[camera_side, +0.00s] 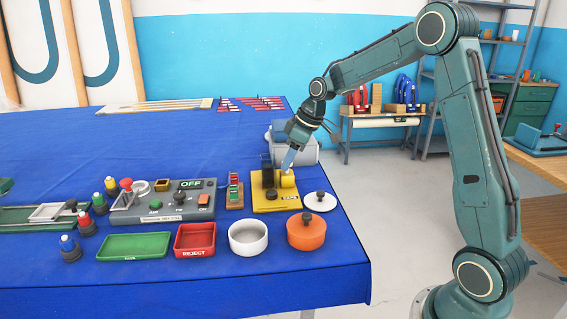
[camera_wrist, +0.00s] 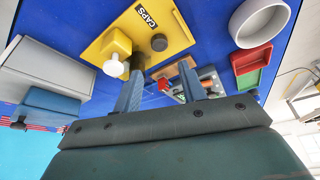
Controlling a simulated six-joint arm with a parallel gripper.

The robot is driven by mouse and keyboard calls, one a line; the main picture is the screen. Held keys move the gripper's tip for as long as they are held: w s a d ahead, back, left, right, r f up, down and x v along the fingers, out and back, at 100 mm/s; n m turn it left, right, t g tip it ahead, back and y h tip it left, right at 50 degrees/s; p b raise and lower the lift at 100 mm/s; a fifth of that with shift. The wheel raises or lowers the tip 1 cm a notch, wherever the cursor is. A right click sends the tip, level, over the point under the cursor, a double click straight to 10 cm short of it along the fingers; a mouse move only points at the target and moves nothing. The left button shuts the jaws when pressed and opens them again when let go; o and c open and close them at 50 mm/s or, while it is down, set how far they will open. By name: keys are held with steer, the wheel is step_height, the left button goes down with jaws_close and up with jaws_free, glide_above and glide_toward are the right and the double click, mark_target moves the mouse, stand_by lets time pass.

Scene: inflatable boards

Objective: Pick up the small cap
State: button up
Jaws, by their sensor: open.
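A yellow plate marked CAPS (camera_side: 262,205) lies on the blue table; it also shows in the wrist view (camera_wrist: 178,30). A small dark round cap (camera_wrist: 159,42) sits on it beside the label, and a yellow block (camera_wrist: 115,42) with a white knob (camera_wrist: 113,66) stands near it. In the side view the yellow block (camera_side: 288,181) and a dark round piece (camera_side: 271,195) show on the plate. I cannot tell which piece the task calls the small cap. My gripper (camera_side: 288,165) is over the back of the plate. In the wrist view its fingers (camera_wrist: 161,68) are apart, with nothing held between them.
A white lid (camera_side: 320,202) and an orange pot (camera_side: 306,232) stand right of and in front of the plate. A white bowl (camera_side: 248,238), red REJECT tray (camera_side: 195,240) and green tray (camera_side: 133,246) line the front. A grey box (camera_side: 305,153) stands behind. A control panel (camera_side: 170,207) is left.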

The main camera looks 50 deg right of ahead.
glide_above(272, 192)
steer(key=s+d, duration=0.1)
steer(key=s, duration=0.2)
step_height(272, 192, down, 6)
steer(key=shift+w+f, duration=0.1)
steer(key=shift+w, duration=0.05)
steer(key=shift+x, duration=2.55)
steer(key=shift+w, duration=0.1)
steer(key=shift+c, duration=0.4)
steer(key=c, duration=0.6)
